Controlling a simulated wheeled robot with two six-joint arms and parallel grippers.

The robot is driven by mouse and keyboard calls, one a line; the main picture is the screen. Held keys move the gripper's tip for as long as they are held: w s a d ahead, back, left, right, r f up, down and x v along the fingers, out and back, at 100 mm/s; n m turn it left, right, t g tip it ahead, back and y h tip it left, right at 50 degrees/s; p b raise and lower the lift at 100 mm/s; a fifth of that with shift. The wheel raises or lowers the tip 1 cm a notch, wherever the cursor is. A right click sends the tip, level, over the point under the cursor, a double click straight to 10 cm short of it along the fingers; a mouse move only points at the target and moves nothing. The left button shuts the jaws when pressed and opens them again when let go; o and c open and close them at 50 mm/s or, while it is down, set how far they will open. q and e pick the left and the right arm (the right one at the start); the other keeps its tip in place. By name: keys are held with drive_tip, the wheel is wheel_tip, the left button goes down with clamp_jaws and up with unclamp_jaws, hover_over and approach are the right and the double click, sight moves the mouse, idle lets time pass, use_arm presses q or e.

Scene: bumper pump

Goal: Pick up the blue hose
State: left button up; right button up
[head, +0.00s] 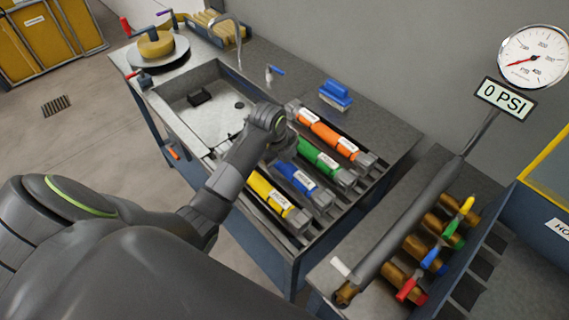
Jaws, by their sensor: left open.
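The blue hose (297,178) lies in the slotted rack at the right part of the workbench, between the yellow hose (270,193) and the green hose (315,154). It has a white label and a grey fitting at its near right end. My left gripper (283,148) is above the rack, close to the far left end of the blue hose. It is open and empty. My wrist covers part of the rack, and the fingertips are hard to make out. I cannot tell whether they touch the hose. My right gripper is not in view.
An orange hose (325,132) lies at the rack's back. A sink (210,98) with a faucet (236,38) is to the left. A blue brush (335,94) lies behind the rack. A manifold (400,238) with coloured valve handles and a gauge (533,57) stand at the right.

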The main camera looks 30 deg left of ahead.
use_arm(q)
drive_tip(key=shift+f, duration=0.15)
clamp_jaws()
drive_tip(key=shift+w, duration=0.1)
drive_tip(key=shift+r, duration=0.2)
